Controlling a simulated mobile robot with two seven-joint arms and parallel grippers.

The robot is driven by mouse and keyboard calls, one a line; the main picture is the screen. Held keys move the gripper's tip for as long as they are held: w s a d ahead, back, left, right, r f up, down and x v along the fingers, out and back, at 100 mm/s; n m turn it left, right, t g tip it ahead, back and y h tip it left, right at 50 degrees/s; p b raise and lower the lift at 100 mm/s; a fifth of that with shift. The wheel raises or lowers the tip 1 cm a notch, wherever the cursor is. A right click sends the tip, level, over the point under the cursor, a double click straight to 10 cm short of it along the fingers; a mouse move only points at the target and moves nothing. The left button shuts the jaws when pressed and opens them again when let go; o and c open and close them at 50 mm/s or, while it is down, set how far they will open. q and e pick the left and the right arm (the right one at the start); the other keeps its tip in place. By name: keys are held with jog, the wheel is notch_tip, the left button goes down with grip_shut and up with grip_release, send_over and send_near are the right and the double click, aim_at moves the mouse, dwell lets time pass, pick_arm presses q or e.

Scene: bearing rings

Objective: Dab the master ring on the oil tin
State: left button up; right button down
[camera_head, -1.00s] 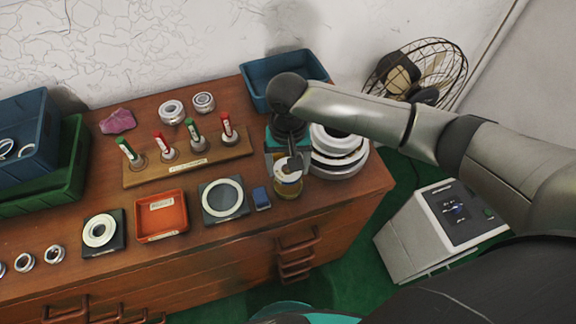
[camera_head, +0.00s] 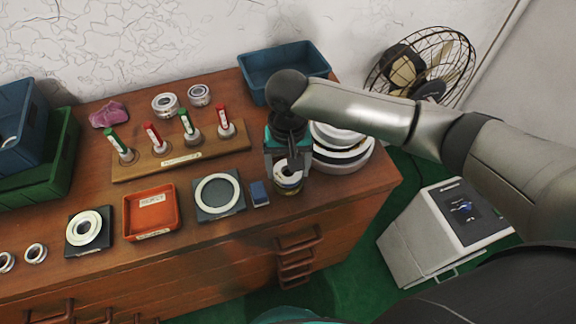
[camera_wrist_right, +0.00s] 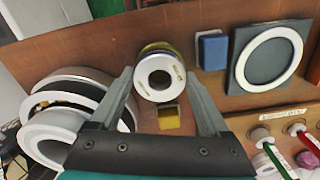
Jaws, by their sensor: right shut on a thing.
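The master ring (camera_wrist_right: 159,77) is a pale metal ring with a dark round hole. My right gripper (camera_head: 287,172) is shut on it, with one finger on each side. In the wrist view the gripper (camera_wrist_right: 160,84) has the ring's flat face towards the camera. The oil tin (camera_head: 288,188) is a small yellowish round tin near the table's front edge, directly under the ring. Its rim (camera_wrist_right: 156,47) shows behind the ring in the wrist view. Ring and tin overlap in both views, and I cannot tell whether they touch. My left gripper is not in view.
A blue block (camera_head: 259,193) and a dark plate with a pale ring (camera_head: 219,195) stand close left of the tin. Stacked large rings (camera_head: 342,155) stand close right. Further off are an orange tray (camera_head: 150,212), a wooden peg board (camera_head: 182,160) and a blue bin (camera_head: 284,70).

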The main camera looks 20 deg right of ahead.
jog(key=shift+f, duration=0.45)
dwell(0.7)
jog(key=shift+s+f+p, duration=0.1)
jog(key=shift+f+p, duration=0.1)
jog(key=shift+p, duration=0.4)
dwell(2.5)
jog(key=shift+r, duration=0.1)
notch_tip(320, 180, up, 7)
jog(key=p, duration=0.9)
jog(key=shift+p, duration=0.3)
jog(key=shift+w+r, duration=0.15)
jog(key=shift+w, duration=0.05)
dwell(0.3)
